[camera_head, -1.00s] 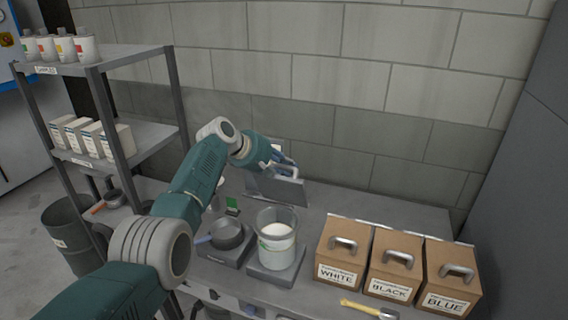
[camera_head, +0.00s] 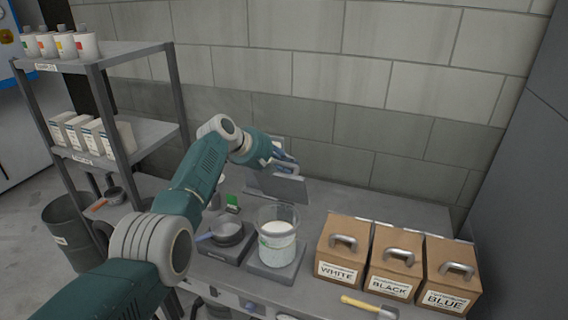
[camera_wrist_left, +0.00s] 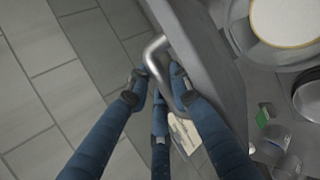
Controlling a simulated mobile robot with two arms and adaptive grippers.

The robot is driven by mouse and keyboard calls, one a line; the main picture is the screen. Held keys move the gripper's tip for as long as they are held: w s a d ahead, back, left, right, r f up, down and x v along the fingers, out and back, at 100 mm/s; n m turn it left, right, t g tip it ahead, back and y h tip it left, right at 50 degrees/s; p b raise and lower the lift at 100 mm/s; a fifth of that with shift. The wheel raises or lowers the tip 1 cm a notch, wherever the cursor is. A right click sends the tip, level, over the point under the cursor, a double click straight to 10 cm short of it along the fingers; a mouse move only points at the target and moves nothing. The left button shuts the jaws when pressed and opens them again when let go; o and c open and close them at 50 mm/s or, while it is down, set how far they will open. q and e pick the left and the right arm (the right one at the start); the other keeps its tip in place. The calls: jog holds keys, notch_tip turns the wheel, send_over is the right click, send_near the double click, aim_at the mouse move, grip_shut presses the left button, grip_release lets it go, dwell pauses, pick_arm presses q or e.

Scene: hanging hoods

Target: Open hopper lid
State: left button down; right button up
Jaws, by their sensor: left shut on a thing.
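The hopper lid (camera_head: 290,189) is a grey panel standing steeply raised at the back of the bench, near the wall. In the left wrist view the lid (camera_wrist_left: 207,60) shows as a grey panel with a bent metal handle (camera_wrist_left: 155,48). My left gripper (camera_head: 286,163) is at the lid's upper edge. In the left wrist view its blue fingers (camera_wrist_left: 158,84) are closed around the handle. The hopper opening under the lid is hidden in the head view. My right gripper is not in view.
A glass beaker of white material (camera_head: 277,245) and a dark pan (camera_head: 227,233) stand on scales in front of the lid. Boxes labelled white (camera_head: 343,249), black (camera_head: 396,260) and blue (camera_head: 450,274) are at the right. A shelf rack (camera_head: 123,110) stands left.

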pick_arm(q)
jog(key=shift+w+d+r+t, duration=0.15)
jog(key=shift+w+r+t, duration=0.05)
jog(key=shift+r, duration=0.2)
jog(key=shift+w+d+r+t, duration=0.1)
jog(key=shift+w+r+t, duration=0.1)
jog(key=shift+r, duration=0.2)
jog(key=c, duration=1.5)
grip_release()
jog(key=shift+f, duration=0.35)
jog(key=shift+s+f, duration=0.2)
jog(key=shift+f, duration=0.15)
jog(key=shift+r, duration=0.1)
jog(key=shift+a, duration=0.1)
